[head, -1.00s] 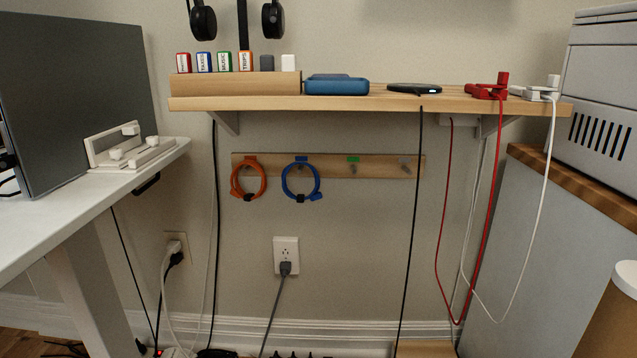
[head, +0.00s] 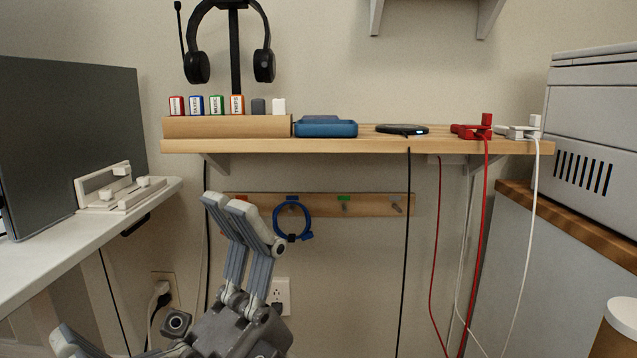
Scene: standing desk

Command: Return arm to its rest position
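My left gripper (head: 148,272) stands in the lower left of the head view, in front of the wall. It is empty and open. One finger points up over the left part of the hook rail (head: 372,206); the other shows at the bottom left, well apart from it. The arm behind the gripper is cut off by the bottom edge, so its links are hidden. A blue coiled cable (head: 306,234) hangs on the rail just right of the raised finger. The leftmost hook area is hidden behind that finger. My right gripper is not in view.
A wooden shelf (head: 380,146) above carries a blue case (head: 326,127), a black charging pad (head: 402,129), and red and white plugs. A white desk (head: 50,250) with a monitor stands left. A grey cabinet (head: 560,270) stands right. Cables hang between rail and cabinet.

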